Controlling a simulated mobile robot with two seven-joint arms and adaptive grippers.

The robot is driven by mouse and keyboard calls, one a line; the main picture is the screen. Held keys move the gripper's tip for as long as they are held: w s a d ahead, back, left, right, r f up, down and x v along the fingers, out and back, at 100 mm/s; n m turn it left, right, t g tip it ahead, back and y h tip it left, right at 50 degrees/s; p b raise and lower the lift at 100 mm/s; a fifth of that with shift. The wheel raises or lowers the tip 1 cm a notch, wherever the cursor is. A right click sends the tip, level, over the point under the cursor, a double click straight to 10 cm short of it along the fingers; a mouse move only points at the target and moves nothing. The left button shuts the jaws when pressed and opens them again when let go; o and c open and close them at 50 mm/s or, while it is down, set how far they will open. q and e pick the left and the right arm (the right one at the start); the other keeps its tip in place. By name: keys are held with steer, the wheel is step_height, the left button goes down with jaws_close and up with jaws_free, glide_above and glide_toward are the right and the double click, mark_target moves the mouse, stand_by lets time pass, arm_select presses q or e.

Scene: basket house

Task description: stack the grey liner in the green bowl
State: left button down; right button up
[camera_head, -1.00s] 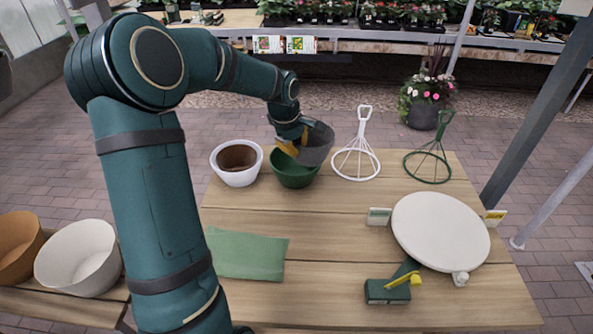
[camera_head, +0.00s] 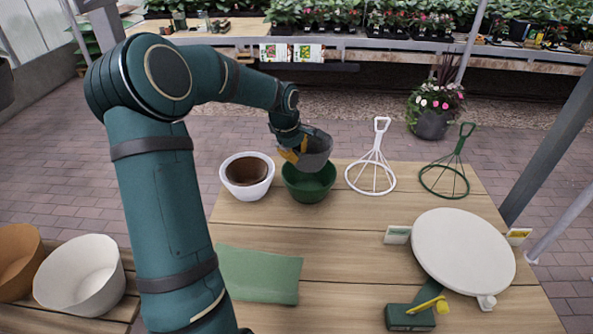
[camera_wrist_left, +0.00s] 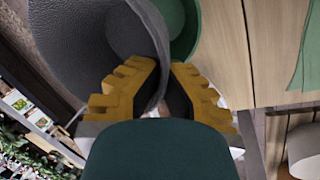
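The grey liner (camera_head: 317,151) is tilted at the mouth of the green bowl (camera_head: 309,187) on the wooden table. My left gripper (camera_head: 297,151) is shut on the liner's rim from its left side. In the left wrist view the yellow fingers (camera_wrist_left: 164,88) pinch the wall of the grey liner (camera_wrist_left: 88,42), and the green bowl (camera_wrist_left: 187,30) shows just beyond it. I cannot tell whether the liner touches the bowl. My right gripper is not in view.
A white bowl with a brown liner (camera_head: 246,176) stands close left of the green bowl. A white wire stand (camera_head: 371,172) and a green wire stand (camera_head: 445,178) are to the right. A green cloth (camera_head: 259,275) and a white round turntable (camera_head: 462,247) lie nearer.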

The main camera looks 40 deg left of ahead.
arm_select(q)
steer(key=shift+f+b, duration=0.5)
steer(key=shift+f, duration=1.9)
steer(key=shift+f+b, duration=0.45)
steer(key=shift+f, duration=0.15)
steer(key=c, duration=1.1)
jaws_free()
steer(key=shift+c, duration=0.2)
